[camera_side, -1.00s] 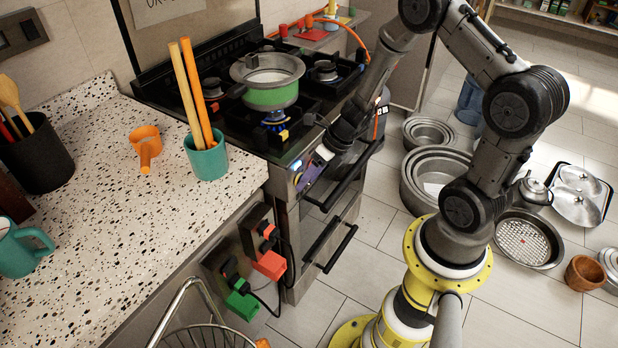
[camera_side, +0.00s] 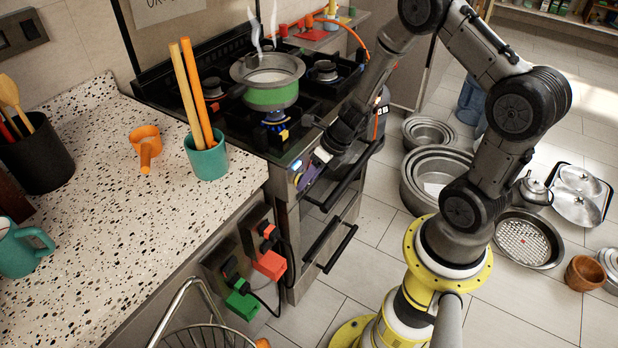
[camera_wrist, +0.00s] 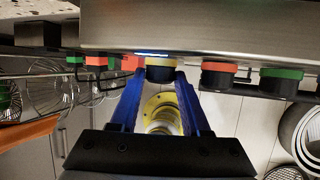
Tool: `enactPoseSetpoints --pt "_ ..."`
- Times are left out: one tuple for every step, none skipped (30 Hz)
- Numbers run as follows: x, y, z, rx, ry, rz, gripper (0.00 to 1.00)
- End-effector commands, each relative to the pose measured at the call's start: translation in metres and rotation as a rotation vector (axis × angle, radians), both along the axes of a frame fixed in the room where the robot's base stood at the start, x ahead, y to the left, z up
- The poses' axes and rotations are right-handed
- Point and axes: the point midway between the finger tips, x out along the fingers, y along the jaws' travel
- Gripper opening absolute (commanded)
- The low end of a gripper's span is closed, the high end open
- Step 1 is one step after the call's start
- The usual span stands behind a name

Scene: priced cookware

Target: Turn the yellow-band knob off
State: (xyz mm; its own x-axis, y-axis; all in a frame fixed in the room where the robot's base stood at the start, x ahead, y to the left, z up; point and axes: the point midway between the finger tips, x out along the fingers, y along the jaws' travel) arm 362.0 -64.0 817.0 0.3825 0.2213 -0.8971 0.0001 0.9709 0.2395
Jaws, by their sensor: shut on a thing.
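The yellow-band knob (camera_wrist: 160,72) is black with a yellow ring and sits on the stove's steel front panel. In the wrist view my gripper (camera_wrist: 160,80) has its two blue fingers on either side of this knob, shut on it. In the side view my gripper (camera_side: 308,174) is at the stove front, and it and the arm hide the knob. A pot (camera_side: 270,97) with a green band and pale contents stands on a burner. A blue flame (camera_side: 275,117) shows under the pot, and steam rises from it.
A red-band knob (camera_wrist: 219,75) and a green-band knob (camera_wrist: 281,80) sit right of the held one in the wrist view. An oven handle (camera_side: 335,183) is just below my gripper. A speckled counter (camera_side: 110,230) bears a teal cup (camera_side: 207,163) with sticks.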

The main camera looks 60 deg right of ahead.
Motion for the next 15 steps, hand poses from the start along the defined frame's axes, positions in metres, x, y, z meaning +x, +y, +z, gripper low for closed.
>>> enactPoseSetpoints --pt "-0.0004 0.0015 0.0004 -0.020 -0.001 0.002 0.00" --pt "-0.0004 0.0020 0.0007 -0.036 -0.001 0.003 0.00" --pt "-0.0004 0.0024 0.0008 -0.059 -0.001 0.005 0.00" --pt "-0.0004 0.0031 0.0008 -0.077 -0.001 0.005 0.00" --pt "-0.0002 0.0034 0.0011 -0.097 -0.001 0.005 0.00" --pt "-0.0003 0.0042 0.0012 -0.127 -0.002 0.007 0.00" --pt "-0.0005 0.0046 0.0009 -0.151 -0.002 0.007 0.00" --pt "-0.0002 0.0052 0.0012 -0.176 -0.001 0.006 0.00" --pt "-0.0002 0.0059 0.0014 -0.211 -0.003 0.007 0.00" --pt "-0.0005 0.0066 0.0010 -0.238 -0.002 0.007 0.00" --pt "-0.0002 0.0072 0.0012 -0.266 -0.003 0.007 0.00" --pt "-0.0003 0.0078 0.0010 -0.305 -0.002 0.009 0.00" --pt "-0.0004 0.0082 0.0007 -0.334 -0.002 0.009 0.00" --pt "-0.0001 0.0087 0.0010 -0.362 -0.003 0.009 0.00" --pt "-0.0001 0.0095 0.0007 -0.399 -0.003 0.009 0.00"
